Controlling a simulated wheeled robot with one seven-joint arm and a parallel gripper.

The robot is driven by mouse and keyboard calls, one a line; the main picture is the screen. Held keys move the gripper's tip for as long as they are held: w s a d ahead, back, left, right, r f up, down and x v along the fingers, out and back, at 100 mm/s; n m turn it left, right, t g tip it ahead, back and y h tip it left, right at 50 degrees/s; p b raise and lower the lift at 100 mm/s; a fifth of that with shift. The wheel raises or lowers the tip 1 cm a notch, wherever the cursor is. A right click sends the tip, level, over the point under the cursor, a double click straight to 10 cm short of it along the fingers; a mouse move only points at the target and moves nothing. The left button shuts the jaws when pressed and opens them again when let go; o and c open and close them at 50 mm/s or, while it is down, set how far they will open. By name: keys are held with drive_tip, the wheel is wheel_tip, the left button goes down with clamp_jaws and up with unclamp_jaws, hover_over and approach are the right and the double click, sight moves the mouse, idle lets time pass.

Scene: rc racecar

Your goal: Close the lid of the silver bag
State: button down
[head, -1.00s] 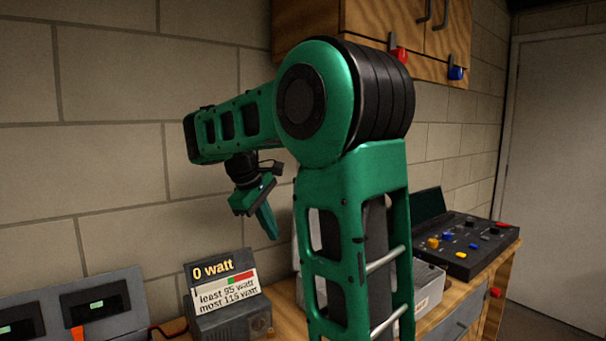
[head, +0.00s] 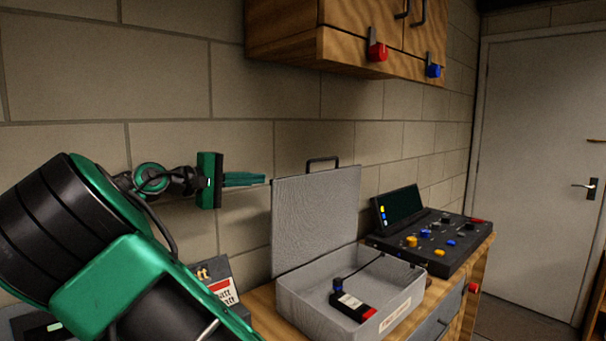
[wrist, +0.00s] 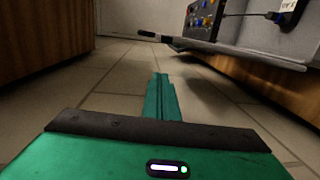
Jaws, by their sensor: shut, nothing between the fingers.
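The silver bag is an open grey case (head: 300,310) on the workbench in the head view. Its lid (head: 318,215) stands upright at the back, with a dark handle (head: 322,160) on its top edge. A small black device with a red end (head: 352,305) lies inside. My gripper (head: 262,179) is shut and empty, left of the lid's upper part. Its fingers point right, toward the lid's left edge; I cannot tell if they touch. In the wrist view the shut fingers (wrist: 160,80) point ahead and the lid (wrist: 240,55) shows almost edge-on at upper right.
A black control panel with a screen (head: 425,240) sits right of the bag. A wooden cabinet (head: 345,40) with red and blue hooks hangs above on the brick wall. A watt display (head: 222,290) is partly hidden behind my arm. The door (head: 540,170) is at the right.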

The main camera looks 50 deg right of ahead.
drive_tip(key=s+d+r+h, duration=0.1)
drive_tip(key=s+d, duration=0.3)
drive_tip(key=d, duration=0.5)
drive_tip(key=shift+s+d+r, duration=0.15)
drive_tip(key=shift+s+d, duration=0.15)
drive_tip(key=shift+s, duration=0.1)
drive_tip(key=shift+s, duration=0.1)
idle(0.3)
